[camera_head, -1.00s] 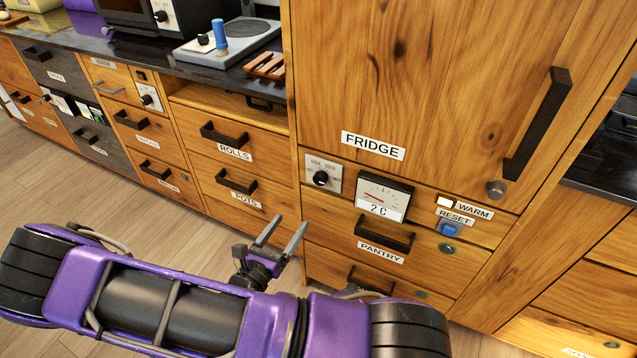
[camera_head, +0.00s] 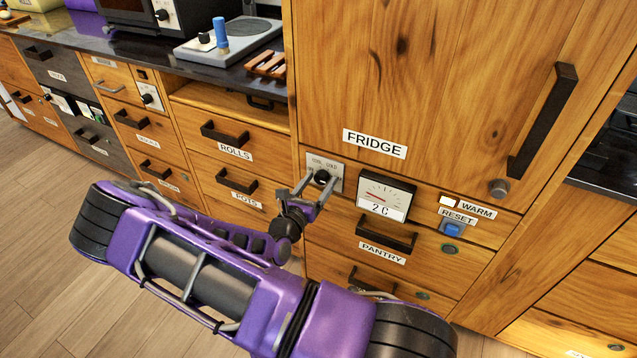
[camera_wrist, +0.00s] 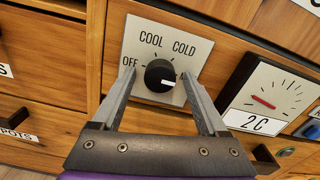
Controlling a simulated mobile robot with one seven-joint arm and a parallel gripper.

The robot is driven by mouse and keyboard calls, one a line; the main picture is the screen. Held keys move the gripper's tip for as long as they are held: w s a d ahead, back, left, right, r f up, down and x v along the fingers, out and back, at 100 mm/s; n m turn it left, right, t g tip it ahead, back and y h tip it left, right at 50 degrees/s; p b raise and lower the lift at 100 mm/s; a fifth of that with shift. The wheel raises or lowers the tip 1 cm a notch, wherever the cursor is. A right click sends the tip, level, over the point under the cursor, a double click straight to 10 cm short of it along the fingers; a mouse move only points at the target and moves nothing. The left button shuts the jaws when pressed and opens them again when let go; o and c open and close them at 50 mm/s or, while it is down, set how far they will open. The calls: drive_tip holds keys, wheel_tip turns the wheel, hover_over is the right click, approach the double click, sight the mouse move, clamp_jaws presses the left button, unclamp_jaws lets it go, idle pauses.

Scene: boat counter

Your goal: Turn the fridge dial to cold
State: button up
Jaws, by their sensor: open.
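The fridge dial is a black round knob (camera_wrist: 160,75) on a pale plate (camera_wrist: 145,44) marked OFF, COOL and COLD. A white line on the knob points right and slightly down in the wrist view, not straight at the COLD word. In the head view the knob (camera_head: 322,177) sits below the FRIDGE label (camera_head: 374,144). My gripper (camera_wrist: 158,74) is open, with one finger on each side of the knob in the wrist view. I cannot tell whether the fingers touch it. My gripper (camera_head: 313,190) partly covers the plate in the head view.
A gauge (camera_head: 386,195) reading 2 C is right of the dial. Further right are a WARM label (camera_head: 478,210) and a blue RESET button (camera_head: 453,229). The PANTRY handle (camera_head: 386,235) juts out below. Drawers with handles line the left.

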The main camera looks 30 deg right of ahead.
clamp_jaws()
idle(0.4)
drive_tip(key=shift+r+n+p, duration=0.1)
drive_tip(key=shift+n+p, duration=0.2)
drive_tip(key=shift+p, duration=0.1)
drive_tip(key=shift+r+n+p, duration=0.1)
drive_tip(key=shift+n+p, duration=0.4)
drive_tip(key=n+p, duration=0.2)
drive_tip(key=n, duration=0.1)
drive_tip(key=shift+n, duration=0.3)
drive_tip(key=n+p, duration=0.2)
drive_tip(key=n, duration=0.1)
drive_tip(key=shift+n+p, duration=0.45)
drive_tip(key=shift+n, duration=1.25)
